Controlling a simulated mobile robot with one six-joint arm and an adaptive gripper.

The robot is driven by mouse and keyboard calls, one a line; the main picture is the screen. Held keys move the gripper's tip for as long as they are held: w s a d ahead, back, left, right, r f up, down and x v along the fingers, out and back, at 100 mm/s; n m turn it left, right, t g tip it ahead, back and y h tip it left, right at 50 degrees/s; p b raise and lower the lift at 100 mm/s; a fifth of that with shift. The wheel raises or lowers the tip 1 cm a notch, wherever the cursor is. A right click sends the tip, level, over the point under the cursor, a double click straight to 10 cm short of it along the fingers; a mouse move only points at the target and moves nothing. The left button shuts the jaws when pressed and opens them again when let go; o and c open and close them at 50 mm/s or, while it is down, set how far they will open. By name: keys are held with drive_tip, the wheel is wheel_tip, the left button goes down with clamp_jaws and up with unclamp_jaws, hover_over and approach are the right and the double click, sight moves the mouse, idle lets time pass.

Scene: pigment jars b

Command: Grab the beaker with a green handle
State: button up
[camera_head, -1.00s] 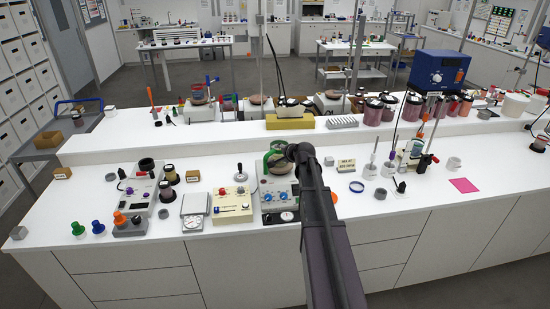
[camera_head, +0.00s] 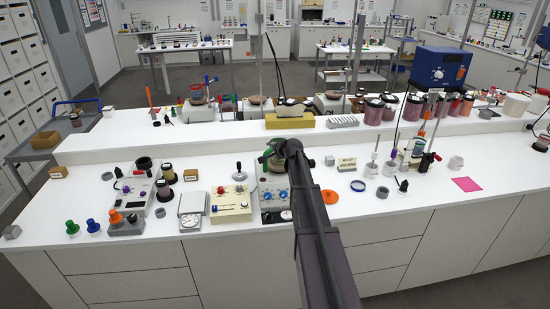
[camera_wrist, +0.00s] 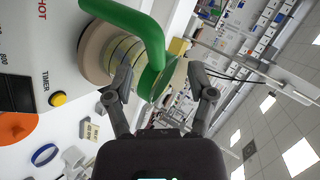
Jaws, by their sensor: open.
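The beaker with a green handle stands on the round plate of a white hotplate (camera_head: 273,205) with blue knobs. In the head view its green handle (camera_head: 268,154) shows beside my arm, which hides part of the beaker. My gripper (camera_wrist: 160,75) is open, one finger beside the glass and handle, the other apart on the far side. I cannot tell whether a finger touches. In the head view my gripper (camera_head: 289,148) is at the beaker.
A cream box (camera_head: 230,203) with knobs and a scale (camera_head: 192,212) stand left of the hotplate. An orange disc (camera_head: 329,196) and a blue ring (camera_head: 357,185) lie to its right. A raised shelf with a yellow block (camera_head: 290,121) runs behind. The front right bench is mostly clear.

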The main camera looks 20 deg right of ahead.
sight(270, 151)
drive_tip(key=shift+w+f, duration=0.1)
drive_tip(key=b+x, duration=0.1)
drive_tip(key=x, duration=0.1)
drive_tip(key=b+x, duration=0.1)
drive_tip(key=x, duration=0.1)
drive_tip(key=shift+d+f+b, duration=0.2)
drive_tip(key=shift+d+b, duration=0.1)
drive_tip(key=shift+b, duration=0.05)
drive_tip(key=shift+w+a+f, duration=0.1)
drive_tip(key=shift+w+f, duration=0.1)
drive_tip(key=shift+w, duration=0.15)
idle(0.3)
clamp_jaws()
